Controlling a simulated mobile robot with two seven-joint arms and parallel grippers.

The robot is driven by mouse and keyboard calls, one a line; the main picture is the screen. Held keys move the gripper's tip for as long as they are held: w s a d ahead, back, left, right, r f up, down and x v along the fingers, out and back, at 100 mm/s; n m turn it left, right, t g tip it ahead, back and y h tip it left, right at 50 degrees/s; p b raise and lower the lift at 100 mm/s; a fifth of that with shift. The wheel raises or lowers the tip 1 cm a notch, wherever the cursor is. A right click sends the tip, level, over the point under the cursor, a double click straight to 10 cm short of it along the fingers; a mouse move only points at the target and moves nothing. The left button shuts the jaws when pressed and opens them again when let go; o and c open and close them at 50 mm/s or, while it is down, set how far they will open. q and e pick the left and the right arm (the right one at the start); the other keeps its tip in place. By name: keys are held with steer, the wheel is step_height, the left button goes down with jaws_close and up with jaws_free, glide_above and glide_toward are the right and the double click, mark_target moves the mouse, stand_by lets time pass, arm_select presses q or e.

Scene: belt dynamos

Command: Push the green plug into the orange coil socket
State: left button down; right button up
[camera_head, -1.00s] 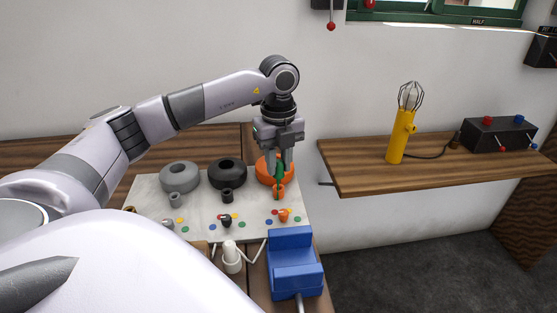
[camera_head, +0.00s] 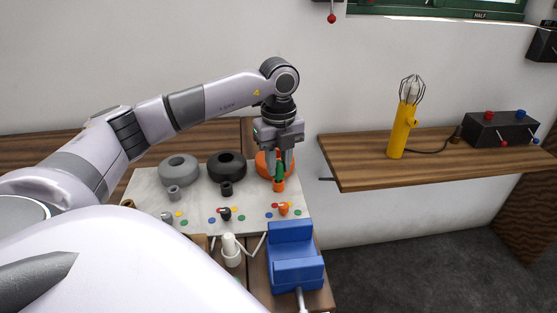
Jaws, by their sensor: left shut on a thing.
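My left gripper (camera_head: 280,168) reaches down over the right side of the pale board (camera_head: 150,199). Its fingers are shut on the green plug (camera_head: 280,171), which is held upright. The orange coil (camera_head: 262,165) lies behind the fingers and is partly hidden by them. The small orange coil socket (camera_head: 279,187) stands in front of the coil, directly below the plug. The plug's lower end meets the top of the socket in the picture. I cannot tell how deep it sits. My right gripper is not in view.
A grey coil (camera_head: 178,168) and a black coil (camera_head: 227,165) stand left, each with a small socket in front. Coloured dots and small levers line the board's front. A blue block (camera_head: 295,262) and a white cylinder (camera_head: 231,251) stand nearer. A shelf (camera_head: 360,176) holds a yellow lamp (camera_head: 401,130).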

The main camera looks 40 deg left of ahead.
mark_target(278, 161)
arm_select(q)
steer(key=shift+f+b, duration=0.3)
steer(key=shift+f, duration=0.3)
steer(key=c, duration=0.8)
jaws_free()
step_height(278, 161, up, 7)
steer(key=shift+r, duration=0.1)
